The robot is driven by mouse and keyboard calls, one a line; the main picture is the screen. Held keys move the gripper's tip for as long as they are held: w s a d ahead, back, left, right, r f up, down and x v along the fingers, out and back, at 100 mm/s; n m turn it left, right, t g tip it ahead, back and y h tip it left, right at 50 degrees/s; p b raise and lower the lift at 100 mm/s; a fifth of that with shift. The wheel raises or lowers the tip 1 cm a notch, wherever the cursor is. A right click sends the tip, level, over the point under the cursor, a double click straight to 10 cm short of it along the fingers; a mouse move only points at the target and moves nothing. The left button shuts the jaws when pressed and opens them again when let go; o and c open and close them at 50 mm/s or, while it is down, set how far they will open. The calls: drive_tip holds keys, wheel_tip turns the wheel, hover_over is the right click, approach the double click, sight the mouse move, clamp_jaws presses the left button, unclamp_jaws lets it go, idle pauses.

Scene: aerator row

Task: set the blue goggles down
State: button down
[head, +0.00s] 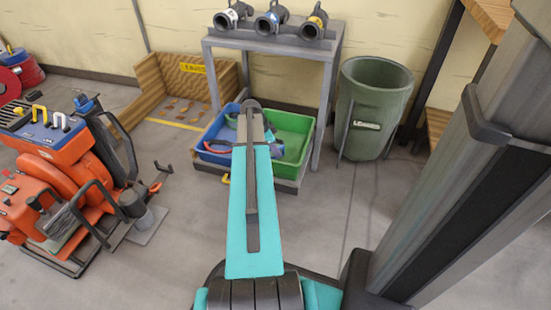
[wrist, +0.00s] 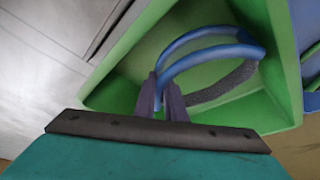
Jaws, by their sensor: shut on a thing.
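The blue goggles (wrist: 210,50) show in the wrist view as a blue loop with a dark grey strap. My gripper (wrist: 165,90) is shut on the near left end of the loop. The goggles are over or within the green bin (wrist: 130,70); I cannot tell whether they touch its floor. In the head view the green bin (head: 305,125) stands under a grey table, and my arm reaches over the bins. There a small blue part of the goggles (head: 270,136) shows beside the arm, and the fingertips are hidden.
A blue bin (head: 207,155) stands left of the green bin, with a red item in it. The grey table (head: 270,38) above carries several black fittings. A dark green waste barrel (head: 370,105) is at right, an orange machine (head: 60,170) at left.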

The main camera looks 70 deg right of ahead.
drive_tip(key=shift+f+b, duration=0.7)
drive_tip(key=shift+f, duration=1.3)
drive_tip(key=c, duration=1.8)
unclamp_jaws()
drive_tip(key=p+v, duration=0.5)
drive_tip(key=v, duration=0.7)
